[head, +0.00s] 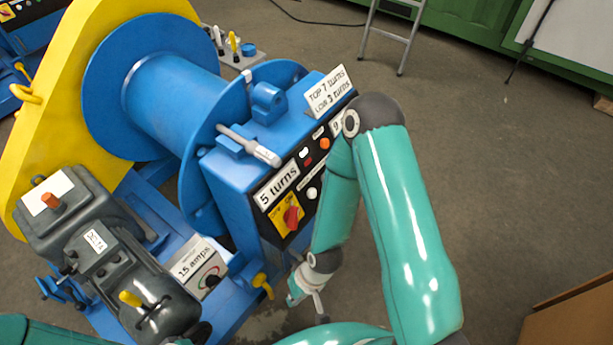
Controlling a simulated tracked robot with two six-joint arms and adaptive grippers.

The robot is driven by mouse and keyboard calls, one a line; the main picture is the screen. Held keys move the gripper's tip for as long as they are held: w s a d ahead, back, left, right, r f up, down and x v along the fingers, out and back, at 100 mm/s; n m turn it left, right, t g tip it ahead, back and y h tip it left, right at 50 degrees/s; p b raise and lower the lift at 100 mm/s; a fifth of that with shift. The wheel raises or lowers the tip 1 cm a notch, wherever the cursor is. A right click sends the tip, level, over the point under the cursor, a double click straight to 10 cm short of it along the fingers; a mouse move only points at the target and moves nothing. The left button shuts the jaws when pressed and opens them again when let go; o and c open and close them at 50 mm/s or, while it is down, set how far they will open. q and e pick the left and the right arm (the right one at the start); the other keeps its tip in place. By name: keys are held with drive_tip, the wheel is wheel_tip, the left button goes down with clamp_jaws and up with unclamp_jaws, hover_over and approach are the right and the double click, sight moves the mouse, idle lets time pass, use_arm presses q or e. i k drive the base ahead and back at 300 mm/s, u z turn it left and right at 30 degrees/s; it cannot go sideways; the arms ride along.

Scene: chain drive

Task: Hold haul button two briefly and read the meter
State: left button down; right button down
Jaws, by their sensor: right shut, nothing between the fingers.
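The blue control box (232,200) has a black sloped panel with several buttons. An orange button (324,143), a white button (311,193) and a red rotary switch (291,216) on a yellow plate show. My right arm covers the panel's right part, and I cannot tell which button is haul button two. My right gripper (319,306) hangs low, right of the base, apart from the panel, shut and empty. My left gripper is not in view.
A blue drum (165,90) with a yellow guard (60,85) stands behind a dark grey motor (100,260). A card on the box reads "TOP 7 turns, LOW 3 turns" (330,90). A yellow-knobbed lever (262,284) is near my right gripper.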

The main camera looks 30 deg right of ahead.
sight(312, 193)
drive_tip(key=u, duration=0.1)
drive_tip(key=i, duration=0.25)
drive_tip(key=z, duration=0.25)
drive_tip(key=k, duration=1.2)
drive_tip(key=u, duration=0.15)
drive_tip(key=i, duration=0.6)
drive_tip(key=z, duration=0.1)
